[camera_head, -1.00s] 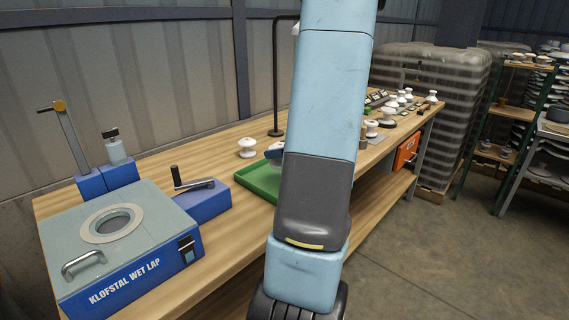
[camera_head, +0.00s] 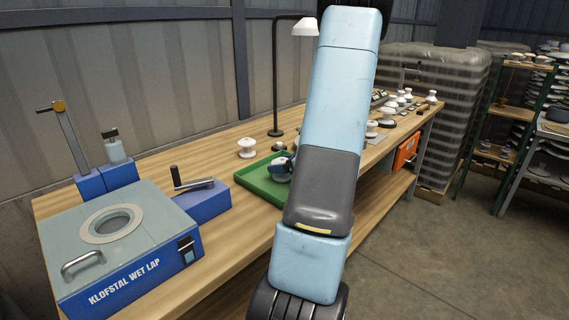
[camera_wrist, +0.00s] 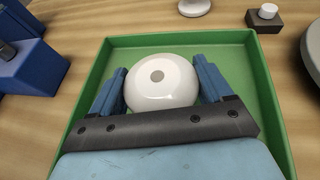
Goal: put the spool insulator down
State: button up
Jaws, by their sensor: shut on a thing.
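The spool insulator (camera_wrist: 161,84) is white and round with a grey spot at the middle of its top. In the wrist view it sits between the two blue fingers of my gripper (camera_wrist: 160,88), which is shut on it. It is over the green tray (camera_wrist: 180,40), inside the tray's outline; whether it touches the tray floor cannot be told. In the head view the green tray (camera_head: 262,190) lies on the bench, and my arm hides its right part. My gripper (camera_head: 281,172) shows only partly there, beside my arm, and the held insulator is not clear.
A white insulator (camera_head: 247,147) stands on the wooden bench behind the tray. A blue wet lap machine (camera_head: 125,245) and a crank block (camera_head: 200,198) are to the left. A lamp (camera_head: 275,90) stands behind. Several insulators (camera_head: 405,97) crowd the far right end.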

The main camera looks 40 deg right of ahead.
jog(key=o, duration=1.4)
